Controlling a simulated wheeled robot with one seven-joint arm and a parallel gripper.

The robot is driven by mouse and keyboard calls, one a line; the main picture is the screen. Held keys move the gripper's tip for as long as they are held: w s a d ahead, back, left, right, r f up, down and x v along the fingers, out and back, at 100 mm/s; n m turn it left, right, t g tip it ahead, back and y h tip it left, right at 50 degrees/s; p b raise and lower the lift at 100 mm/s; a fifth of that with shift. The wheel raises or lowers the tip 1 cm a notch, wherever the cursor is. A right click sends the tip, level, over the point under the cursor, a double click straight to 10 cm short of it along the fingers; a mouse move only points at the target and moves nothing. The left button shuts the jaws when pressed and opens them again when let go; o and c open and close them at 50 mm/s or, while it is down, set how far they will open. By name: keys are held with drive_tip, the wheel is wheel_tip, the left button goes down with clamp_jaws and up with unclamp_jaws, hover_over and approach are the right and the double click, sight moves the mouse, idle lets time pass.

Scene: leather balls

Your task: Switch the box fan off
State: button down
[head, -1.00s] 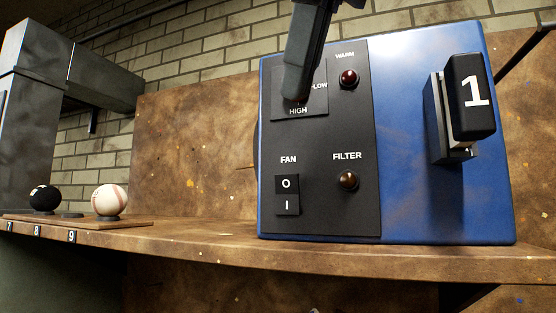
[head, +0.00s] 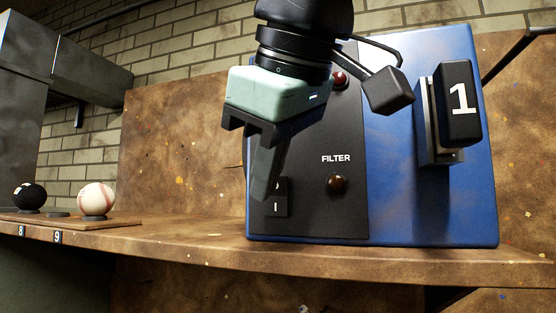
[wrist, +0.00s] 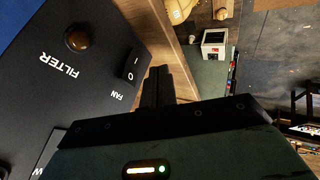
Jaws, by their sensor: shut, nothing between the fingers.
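The box fan is a blue box (head: 440,205) with a dark front panel (head: 330,220), standing on a brown shelf. Its black FAN rocker switch (head: 276,208) shows only its lower "I" half in the head view; my gripper (head: 262,192) covers the upper half and the FAN label. In the wrist view the whole switch (wrist: 130,66) shows beside my gripper (wrist: 158,72), with the "I" and "O" marks on it. My gripper is shut and empty, pointing down in front of the panel. I cannot tell whether the fingertips touch the switch.
A FILTER lamp (head: 337,184) and a red lamp (head: 340,80) sit on the panel. A black block marked 1 (head: 460,105) juts out at right. A white ball (head: 96,199) and a black ball (head: 30,196) stand on the shelf (head: 190,238) at left.

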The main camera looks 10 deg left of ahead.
drive_tip(key=shift+w+d+r+p, duration=0.1)
drive_tip(key=shift+w+r+p, duration=0.15)
drive_tip(key=shift+w, duration=0.55)
drive_tip(key=shift+w+d+r+p, duration=0.1)
drive_tip(key=shift+w+p, duration=0.2)
drive_tip(key=shift+w, duration=0.5)
drive_tip(key=shift+w+r, duration=0.1)
drive_tip(key=shift+w, duration=0.2)
drive_tip(key=shift+r+p, duration=0.85)
drive_tip(key=shift+p, duration=0.15)
drive_tip(key=shift+r, duration=0.1)
